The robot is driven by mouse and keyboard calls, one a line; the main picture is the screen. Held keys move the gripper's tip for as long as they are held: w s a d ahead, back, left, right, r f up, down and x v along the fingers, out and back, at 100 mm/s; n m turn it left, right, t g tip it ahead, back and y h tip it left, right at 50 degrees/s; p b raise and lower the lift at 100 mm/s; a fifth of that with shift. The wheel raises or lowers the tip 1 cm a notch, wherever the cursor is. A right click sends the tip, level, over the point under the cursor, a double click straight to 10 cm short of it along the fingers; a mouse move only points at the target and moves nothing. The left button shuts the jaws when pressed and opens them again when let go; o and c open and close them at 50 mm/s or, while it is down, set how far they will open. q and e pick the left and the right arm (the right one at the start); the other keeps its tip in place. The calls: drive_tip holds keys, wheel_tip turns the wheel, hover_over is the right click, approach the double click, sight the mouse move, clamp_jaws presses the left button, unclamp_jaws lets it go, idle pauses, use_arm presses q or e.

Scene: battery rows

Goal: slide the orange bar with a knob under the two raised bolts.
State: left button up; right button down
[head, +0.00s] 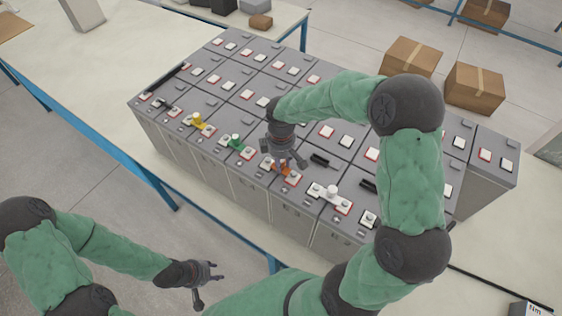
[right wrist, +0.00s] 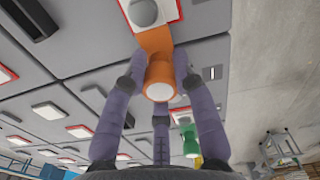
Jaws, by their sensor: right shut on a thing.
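The orange bar with a knob (head: 291,179) lies on top of the battery block near its front edge, between the green and the white bars. My right gripper (head: 283,166) comes down on it from above, its fingers shut around the orange knob. In the right wrist view the knob (right wrist: 159,82) sits between the fingers, and the bar reaches toward a red-framed white pad with a grey round bolt head (right wrist: 146,12). Whether the bar is under that bolt I cannot tell. My left gripper (head: 212,277) is open and empty, away from the batteries at the lower left.
A green bar with knob (head: 236,143) and a yellow one (head: 197,120) lie to the left on the block; a white one (head: 332,192) lies to the right. Black bars lie near them. Cardboard boxes (head: 413,57) stand on the floor behind.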

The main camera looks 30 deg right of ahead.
drive_tip(key=shift+f, duration=0.1)
idle(0.4)
drive_tip(key=c, duration=0.9)
unclamp_jaws()
wheel_tip(320, 180, up, 12)
